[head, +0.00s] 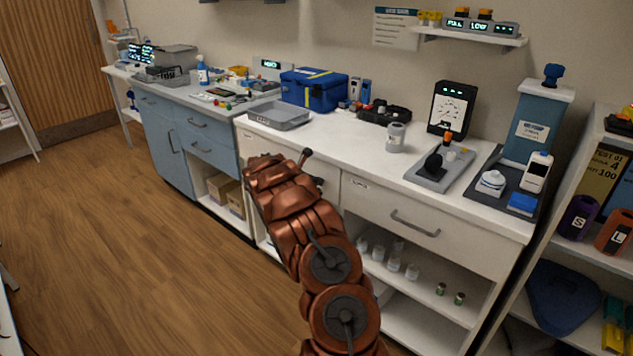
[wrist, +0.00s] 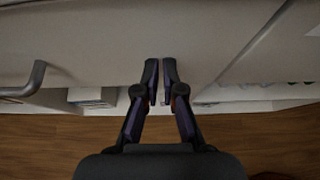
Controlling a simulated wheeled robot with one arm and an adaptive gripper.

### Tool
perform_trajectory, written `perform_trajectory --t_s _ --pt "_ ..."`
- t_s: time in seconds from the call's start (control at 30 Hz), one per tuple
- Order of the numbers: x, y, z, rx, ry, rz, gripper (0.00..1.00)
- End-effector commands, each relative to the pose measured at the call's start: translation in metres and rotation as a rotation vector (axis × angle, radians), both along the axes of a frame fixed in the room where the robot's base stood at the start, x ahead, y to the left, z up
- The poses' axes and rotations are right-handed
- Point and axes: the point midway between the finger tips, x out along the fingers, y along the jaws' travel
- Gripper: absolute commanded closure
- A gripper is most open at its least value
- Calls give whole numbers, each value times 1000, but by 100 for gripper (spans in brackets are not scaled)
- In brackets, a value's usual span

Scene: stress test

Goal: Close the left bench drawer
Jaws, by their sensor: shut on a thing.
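The left bench drawer has a pale front (wrist: 95,40) that fills much of the upper wrist view. Its grey bar handle (wrist: 33,80) is at the left edge of that view. My gripper (wrist: 161,68) is at the lower part of this front, to the right of the handle and apart from it. Its dark fingers are close together with a thin pale strip between them; what they are shut on is not clear. In the head view my copper-coloured arm hides most of this drawer and the gripper. How far the drawer stands out cannot be told.
The right bench drawer (head: 440,245) looks shut. An open shelf below it holds several small jars (head: 393,262). A grey tray (head: 279,117) and a blue case (head: 314,90) stand on the white bench top. Blue cabinets (head: 165,145) are further left. The wooden floor (head: 130,240) is clear.

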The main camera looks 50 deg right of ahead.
Motion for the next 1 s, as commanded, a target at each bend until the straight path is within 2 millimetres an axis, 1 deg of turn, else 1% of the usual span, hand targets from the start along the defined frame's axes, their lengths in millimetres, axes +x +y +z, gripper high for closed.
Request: perform_trajectory --t_s 0.03,0.07,0.17,0.27,0.37,0.5,0.57,0.6,1.0 --pt "-6 -8 5 -8 -3 -9 100" --pt "-6 -9 5 -8 -3 -9 100" --pt "-6 -8 5 -8 -3 -10 100" --pt "-6 -1 6 -9 -3 -10 100" --pt "-4 11 5 -9 -2 -7 100" --pt "2 39 4 -8 0 7 100" --pt "3 50 4 -8 2 8 100" --pt "4 55 10 -8 -1 8 100" --pt "5 110 40 -6 -2 8 100"
